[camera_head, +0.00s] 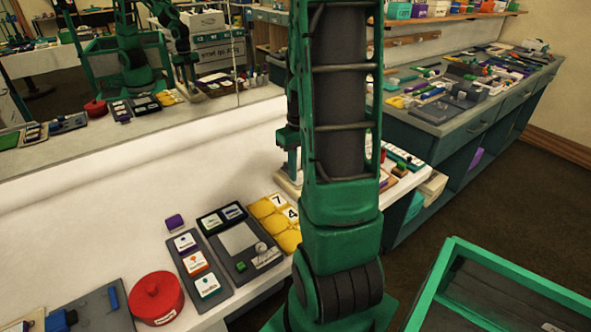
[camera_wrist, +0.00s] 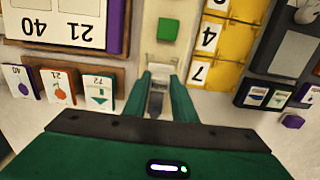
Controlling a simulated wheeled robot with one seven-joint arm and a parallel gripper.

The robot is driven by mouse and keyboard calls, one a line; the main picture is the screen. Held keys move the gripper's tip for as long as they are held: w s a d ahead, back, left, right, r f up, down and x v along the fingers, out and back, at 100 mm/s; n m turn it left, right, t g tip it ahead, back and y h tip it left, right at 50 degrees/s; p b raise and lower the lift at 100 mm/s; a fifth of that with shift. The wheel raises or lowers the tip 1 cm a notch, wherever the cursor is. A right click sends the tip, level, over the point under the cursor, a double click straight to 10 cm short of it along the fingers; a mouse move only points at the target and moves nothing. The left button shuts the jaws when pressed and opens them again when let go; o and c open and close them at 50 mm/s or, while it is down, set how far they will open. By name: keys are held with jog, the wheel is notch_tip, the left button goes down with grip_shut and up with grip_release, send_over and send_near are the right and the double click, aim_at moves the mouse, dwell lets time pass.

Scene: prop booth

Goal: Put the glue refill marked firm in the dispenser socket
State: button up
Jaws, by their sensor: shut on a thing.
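I cannot tell whether this part is the dispenser socket. In the head view my arm covers much of the middle, and the fingers and the held piece cannot be made out.
A wooden rack with white numbered cards (camera_wrist: 59,87) is left of the fingers. Yellow pads (camera_wrist: 236,38) and a purple cube (camera_wrist: 292,121) are on the right. In the head view a red round pot (camera_head: 157,297) and a dark three-card tray (camera_head: 183,262) sit left of the arm.

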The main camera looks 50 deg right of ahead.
jog(key=shift+s, duration=0.15)
jog(key=o, duration=1.1)
notch_tip(320, 180, up, 11)
jog(key=shift+f, duration=0.15)
jog(key=s+a+m, duration=0.3)
jog(key=s+a, duration=1)
jog(key=a, duration=0.3)
jog(key=shift+s+a+m, duration=0.3)
jog(key=shift+a, duration=0.05)
